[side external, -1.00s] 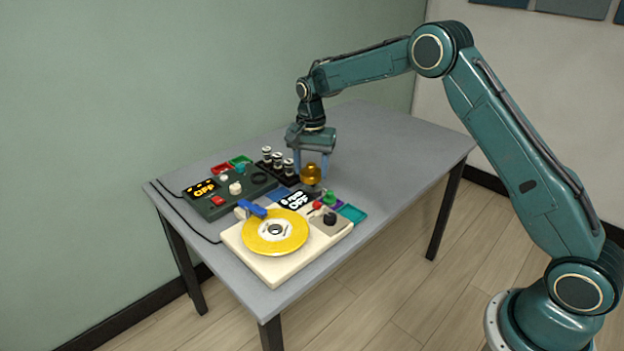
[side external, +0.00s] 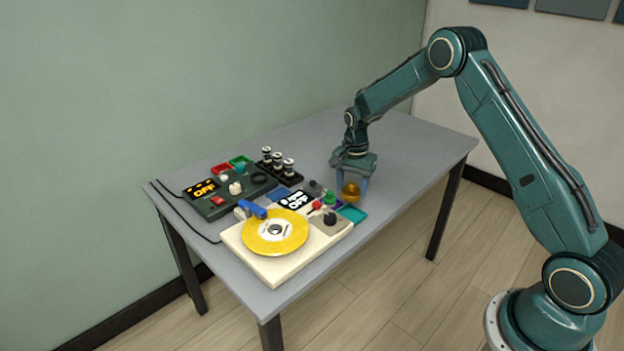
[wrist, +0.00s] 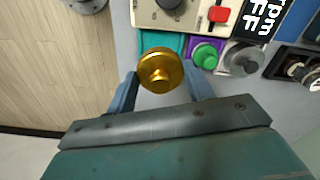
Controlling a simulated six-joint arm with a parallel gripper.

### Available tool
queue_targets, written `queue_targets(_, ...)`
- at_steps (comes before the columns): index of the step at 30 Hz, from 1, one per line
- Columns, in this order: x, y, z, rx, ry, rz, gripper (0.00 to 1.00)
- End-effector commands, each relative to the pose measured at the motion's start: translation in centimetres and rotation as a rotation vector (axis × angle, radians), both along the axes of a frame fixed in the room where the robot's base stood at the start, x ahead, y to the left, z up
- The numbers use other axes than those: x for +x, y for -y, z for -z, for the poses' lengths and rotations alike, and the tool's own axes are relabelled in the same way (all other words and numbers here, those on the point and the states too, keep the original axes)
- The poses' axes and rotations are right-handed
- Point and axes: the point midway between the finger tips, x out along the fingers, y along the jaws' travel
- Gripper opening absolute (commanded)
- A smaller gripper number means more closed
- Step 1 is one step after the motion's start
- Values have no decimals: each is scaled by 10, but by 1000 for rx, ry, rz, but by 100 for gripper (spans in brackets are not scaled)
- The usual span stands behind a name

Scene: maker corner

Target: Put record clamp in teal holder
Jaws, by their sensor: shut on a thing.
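The record clamp (side external: 350,192) is a gold, knob-like piece with a round top. My gripper (side external: 350,185) is shut on it and holds it near the right end of the record player. In the wrist view the clamp (wrist: 161,71) sits between the two blue fingers of my gripper (wrist: 160,88). The teal holder (side external: 352,214) is a shallow square tray on the table, just in front of the clamp in the side view. In the wrist view the clamp partly covers the teal holder (wrist: 176,42). The clamp's underside is hidden.
A cream record player (side external: 285,262) with a yellow disc (side external: 262,238) stands beside the teal holder. A purple holder with a green piece (wrist: 205,56) and a grey knob (wrist: 243,58) are close by. A dark control box (side external: 215,205) stands at the left. The table's right part is clear.

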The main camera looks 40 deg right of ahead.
Motion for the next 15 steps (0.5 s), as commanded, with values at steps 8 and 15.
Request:
queue_targets(8,0,0,13,0,0,0,23)
queue_targets(15,0,0,30,0,0,0,23)
